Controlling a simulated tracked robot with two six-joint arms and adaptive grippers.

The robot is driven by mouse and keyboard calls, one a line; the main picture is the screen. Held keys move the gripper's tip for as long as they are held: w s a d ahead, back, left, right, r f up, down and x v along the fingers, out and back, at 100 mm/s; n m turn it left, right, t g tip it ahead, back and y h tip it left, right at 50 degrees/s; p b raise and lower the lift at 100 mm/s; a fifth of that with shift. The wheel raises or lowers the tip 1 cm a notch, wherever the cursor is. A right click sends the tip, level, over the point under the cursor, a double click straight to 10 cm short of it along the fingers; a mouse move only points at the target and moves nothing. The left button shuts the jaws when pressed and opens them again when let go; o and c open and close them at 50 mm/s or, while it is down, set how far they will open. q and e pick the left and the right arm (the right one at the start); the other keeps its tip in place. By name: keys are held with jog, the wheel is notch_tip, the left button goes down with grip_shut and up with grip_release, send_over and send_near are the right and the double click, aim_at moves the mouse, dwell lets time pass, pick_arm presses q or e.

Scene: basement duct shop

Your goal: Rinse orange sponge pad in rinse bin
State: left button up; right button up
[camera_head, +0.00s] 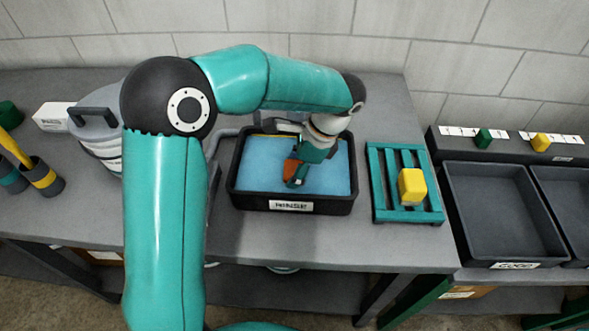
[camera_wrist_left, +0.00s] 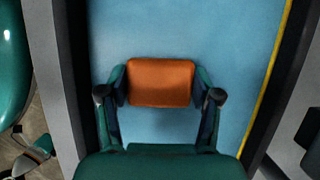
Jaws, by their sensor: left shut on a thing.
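The orange sponge pad (camera_wrist_left: 160,82) is between the two fingers of my left gripper (camera_wrist_left: 161,90), which is shut on it. In the head view a small part of the pad (camera_head: 290,168) shows beside the left gripper (camera_head: 295,178). The rinse bin (camera_head: 240,197) is a black tub with a "RINSE" label, filled with light blue water (camera_head: 260,176). The gripper points down inside the bin's outline, with the pad at or just over the water; I cannot tell how deep it is. My right gripper is not in view.
A teal slatted rack (camera_head: 382,213) right of the bin holds a yellow block (camera_head: 411,187). Dark trays (camera_head: 505,257), one labelled "GOOD", stand further right.

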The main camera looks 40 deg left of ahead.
aim_at(294, 168)
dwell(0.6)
pick_arm(q)
notch_tip(294, 168, up, 7)
jog(key=p, duration=0.6)
jog(key=shift+r+p, duration=0.1)
jog(key=shift+p, duration=0.25)
dwell(0.5)
